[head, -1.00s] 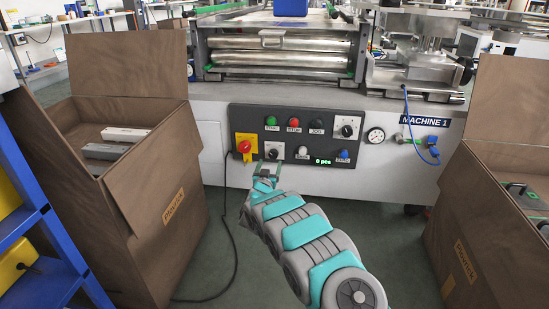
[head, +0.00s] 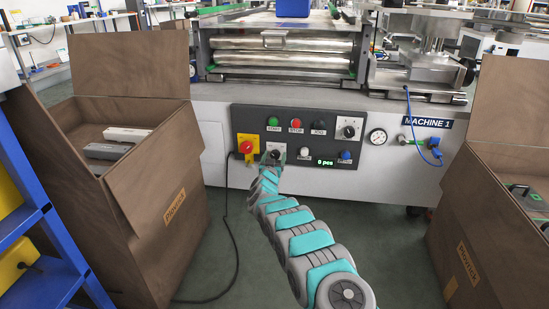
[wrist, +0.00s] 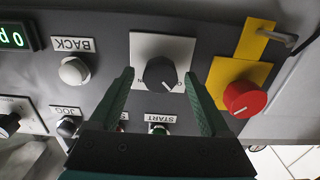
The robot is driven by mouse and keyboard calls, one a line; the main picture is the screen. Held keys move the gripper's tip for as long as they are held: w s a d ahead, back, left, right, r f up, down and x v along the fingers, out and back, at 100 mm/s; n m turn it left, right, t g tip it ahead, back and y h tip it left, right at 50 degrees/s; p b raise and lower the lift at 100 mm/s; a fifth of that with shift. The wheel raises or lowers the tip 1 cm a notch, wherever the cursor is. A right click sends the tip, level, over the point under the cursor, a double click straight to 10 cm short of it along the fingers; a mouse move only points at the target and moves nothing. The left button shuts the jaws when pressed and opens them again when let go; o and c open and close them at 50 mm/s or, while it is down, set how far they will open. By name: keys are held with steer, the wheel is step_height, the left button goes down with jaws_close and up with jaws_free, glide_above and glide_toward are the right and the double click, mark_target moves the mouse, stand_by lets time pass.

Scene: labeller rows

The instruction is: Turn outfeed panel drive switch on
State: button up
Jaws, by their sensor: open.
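A black rotary switch (wrist: 160,73) on a white plate (wrist: 146,44) sits on the dark control panel, between the BACK button and the red knob on yellow. A short white pointer line shows on it, and small letters on its plate are partly covered. My gripper (wrist: 159,76) is open, with one green finger on each side of this switch; I cannot tell whether they touch it. In the head view my gripper (head: 273,158) is at the panel's lower left, hiding most of the switch. A second black rotary switch (head: 349,128) is at the panel's upper right.
The red knob (wrist: 245,98) on yellow is close to one finger. The START button (wrist: 159,129) lies under the gripper in the wrist view, and the BACK button (wrist: 74,70) is to the left. Cardboard boxes (head: 168,240) (head: 480,240) flank my arm.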

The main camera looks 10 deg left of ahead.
jaws_close()
stand_by(0.8)
